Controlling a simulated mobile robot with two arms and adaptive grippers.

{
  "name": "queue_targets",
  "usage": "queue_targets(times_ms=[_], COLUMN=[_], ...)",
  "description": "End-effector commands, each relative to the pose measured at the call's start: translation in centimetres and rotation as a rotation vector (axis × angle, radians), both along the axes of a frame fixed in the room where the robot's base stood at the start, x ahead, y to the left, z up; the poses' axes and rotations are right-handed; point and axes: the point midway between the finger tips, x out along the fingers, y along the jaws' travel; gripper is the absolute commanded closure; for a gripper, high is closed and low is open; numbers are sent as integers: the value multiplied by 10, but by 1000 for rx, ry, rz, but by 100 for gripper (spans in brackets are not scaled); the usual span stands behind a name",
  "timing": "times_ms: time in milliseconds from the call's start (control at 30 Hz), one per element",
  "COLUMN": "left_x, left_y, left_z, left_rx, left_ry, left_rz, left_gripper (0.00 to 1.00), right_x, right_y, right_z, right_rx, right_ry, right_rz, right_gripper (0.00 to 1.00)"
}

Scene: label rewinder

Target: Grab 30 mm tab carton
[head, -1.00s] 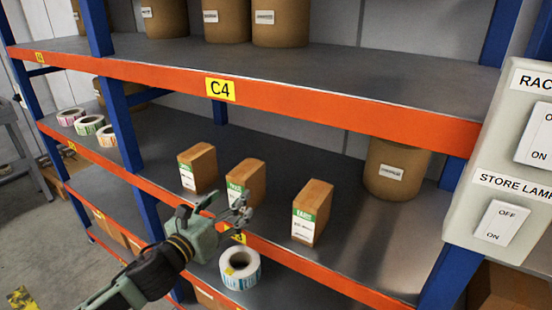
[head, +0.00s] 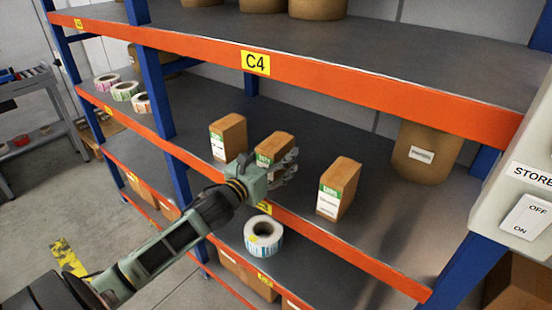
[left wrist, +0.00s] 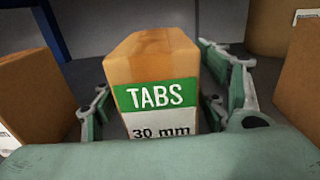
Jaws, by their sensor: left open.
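The 30 mm tab carton (left wrist: 155,70) is a brown box with a green TABS label and "30 mm" below it. It stands upright in the middle of the left wrist view, between my open left fingers (left wrist: 165,100). In the head view it is the middle carton (head: 274,146) of three on the shelf. My left gripper (head: 286,167) is right in front of it and hides its lower part. I see no grip on the carton. My right gripper is not in view.
Similar cartons stand to the left (head: 228,137) and right (head: 340,186) on the same shelf (head: 375,215). A label roll (head: 263,236) sits below the gripper. An orange shelf beam labelled C4 (head: 340,84) runs above. A large brown roll (head: 425,152) stands behind at right.

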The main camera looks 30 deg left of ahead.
Motion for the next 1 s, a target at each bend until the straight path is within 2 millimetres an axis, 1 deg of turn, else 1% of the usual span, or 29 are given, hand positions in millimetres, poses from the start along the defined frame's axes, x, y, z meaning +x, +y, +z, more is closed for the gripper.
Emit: queue_targets(times_ms=[200,833,867,1000], left_x=[0,0,0,0], left_y=[0,0,0,0], left_z=[-1,0,0,1], left_rx=[0,0,0,0], left_ry=[1,0,0,-2], left_rz=[0,0,0,-1], left_gripper=[34,89,91,91], right_x=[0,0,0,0], right_y=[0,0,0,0], right_z=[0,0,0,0], right_rx=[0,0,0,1], right_ry=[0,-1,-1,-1], right_rz=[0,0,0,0], right_gripper=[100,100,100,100])
